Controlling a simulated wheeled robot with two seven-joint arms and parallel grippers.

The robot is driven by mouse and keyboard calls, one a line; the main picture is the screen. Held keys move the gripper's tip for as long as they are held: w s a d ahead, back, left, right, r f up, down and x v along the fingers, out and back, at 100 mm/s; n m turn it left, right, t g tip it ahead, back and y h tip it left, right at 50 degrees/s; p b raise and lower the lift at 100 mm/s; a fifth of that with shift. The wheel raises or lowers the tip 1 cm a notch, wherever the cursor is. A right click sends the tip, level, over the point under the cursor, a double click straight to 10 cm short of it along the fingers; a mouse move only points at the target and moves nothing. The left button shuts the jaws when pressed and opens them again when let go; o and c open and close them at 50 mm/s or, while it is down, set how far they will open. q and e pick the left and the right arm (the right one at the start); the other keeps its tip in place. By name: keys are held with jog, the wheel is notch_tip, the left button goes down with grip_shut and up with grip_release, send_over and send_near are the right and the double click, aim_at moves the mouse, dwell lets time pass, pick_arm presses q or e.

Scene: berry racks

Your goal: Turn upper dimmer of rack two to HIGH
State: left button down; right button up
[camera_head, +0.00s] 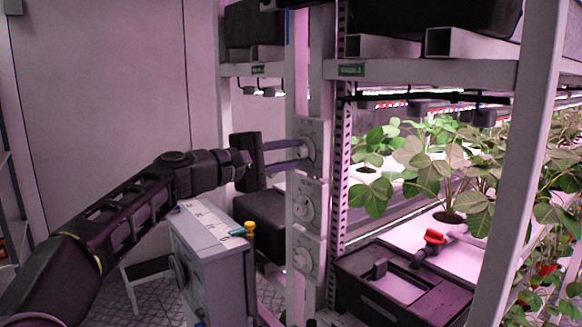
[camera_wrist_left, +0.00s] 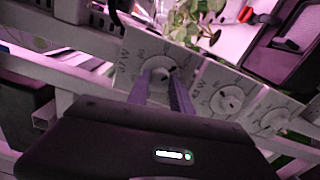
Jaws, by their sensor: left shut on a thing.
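The upper dimmer (camera_head: 316,134) is a pale panel with a round dial on the rack post, the topmost of a column of three. My left gripper (camera_head: 304,155) reaches it from the left, its two fingers shut on the upper dimmer's knob. In the left wrist view the fingers (camera_wrist_left: 160,82) stand on either side of that knob (camera_wrist_left: 161,73), over the dial's face. Printed letters show at the panel's edge, but the knob's exact setting cannot be told. My right gripper is not in view.
The middle dial (camera_head: 303,207) and lower dial (camera_head: 303,260) sit below, close together. Strawberry plants (camera_head: 440,165) and a red-handled valve (camera_head: 433,237) are on the right, behind a rack post (camera_head: 520,170).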

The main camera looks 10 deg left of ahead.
pick_arm(q)
jog(key=shift+f+m+b, duration=0.1)
jog(key=shift+m+b, duration=0.4)
jog(key=shift+m, duration=0.4)
jog(key=c, duration=1.1)
grip_release()
jog(key=shift+s+a, duration=0.35)
jog(key=shift+s, duration=0.05)
jog(key=b+v, duration=0.2)
jog(key=v, duration=0.4)
jog(key=shift+s+a, duration=0.2)
jog(key=shift+s, duration=0.1)
